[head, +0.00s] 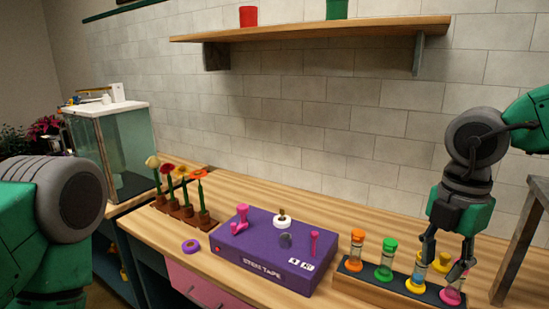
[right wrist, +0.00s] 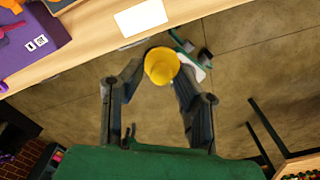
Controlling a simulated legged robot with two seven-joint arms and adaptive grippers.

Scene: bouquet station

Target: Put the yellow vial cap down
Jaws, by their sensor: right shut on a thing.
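My right gripper (head: 440,267) is shut on the yellow vial cap (head: 443,259), above the right part of the vial rack (head: 382,287). In the right wrist view, the yellow cap (right wrist: 162,66) sits between the fingertips of my right gripper (right wrist: 161,72), over the floor beyond the table edge. The rack holds an orange-capped vial (head: 357,252), a green-capped vial (head: 387,260), a vial with a yellow base (head: 416,285) and a pink one (head: 453,292). The fingers partly hide the last two. My left gripper is out of view.
A purple stem tape box (head: 262,257) stands left of the rack, with pink tools on it. A purple tape ring (head: 191,246) and flowers in a brown holder (head: 182,214) are farther left. A grey stand (head: 524,240) is close at the right. A wall shelf (head: 310,30) hangs above.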

